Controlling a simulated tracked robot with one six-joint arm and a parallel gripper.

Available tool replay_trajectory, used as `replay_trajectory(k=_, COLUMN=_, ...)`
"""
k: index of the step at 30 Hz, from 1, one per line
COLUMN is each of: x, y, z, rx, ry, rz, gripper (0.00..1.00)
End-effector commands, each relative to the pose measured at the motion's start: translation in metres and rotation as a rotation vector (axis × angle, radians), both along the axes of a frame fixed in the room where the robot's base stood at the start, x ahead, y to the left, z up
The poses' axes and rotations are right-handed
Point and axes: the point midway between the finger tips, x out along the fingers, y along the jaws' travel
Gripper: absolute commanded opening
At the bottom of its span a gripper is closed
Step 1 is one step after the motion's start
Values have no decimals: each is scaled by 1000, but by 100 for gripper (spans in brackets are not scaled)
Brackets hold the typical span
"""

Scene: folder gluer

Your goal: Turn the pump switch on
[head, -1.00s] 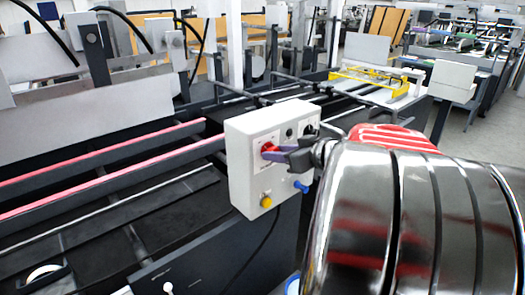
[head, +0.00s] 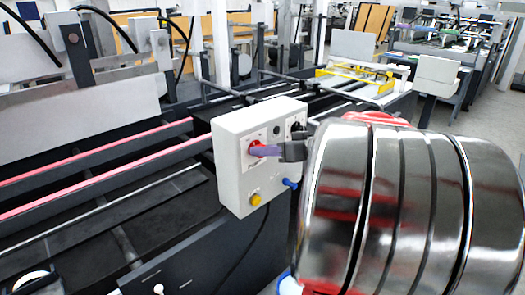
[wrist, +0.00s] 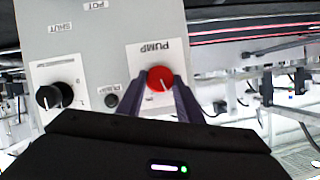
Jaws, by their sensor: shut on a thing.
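The red pump switch (head: 252,147) is a round knob on the front of a light grey control box (head: 228,168). In the wrist view the knob (wrist: 160,75) sits below an upside-down PUMP label (wrist: 156,49), and a white pointer line on it slants toward the lower right. My gripper (head: 259,150) is at the knob, its purple fingers reaching in from the right. In the wrist view my gripper (wrist: 160,84) has one finger on each side of the knob and is shut on it. The knob's lower edge is partly hidden.
A black selector knob (wrist: 49,96) and a small dark button (wrist: 111,100) share the panel. A yellow button (head: 255,199) and a blue part (head: 290,183) are low on the box. Pink-topped rails (head: 100,180) run left of it.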

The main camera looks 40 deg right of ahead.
Motion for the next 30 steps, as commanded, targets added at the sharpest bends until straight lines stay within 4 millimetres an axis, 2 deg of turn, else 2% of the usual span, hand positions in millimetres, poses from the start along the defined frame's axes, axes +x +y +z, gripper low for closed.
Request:
replay_trajectory(k=21, x=0, y=-9, z=-6, rx=671, ry=20, rz=-5, gripper=10)
replay_trajectory(k=30, x=0, y=-10, z=-7, rx=871, ry=25, rz=-6, gripper=10)
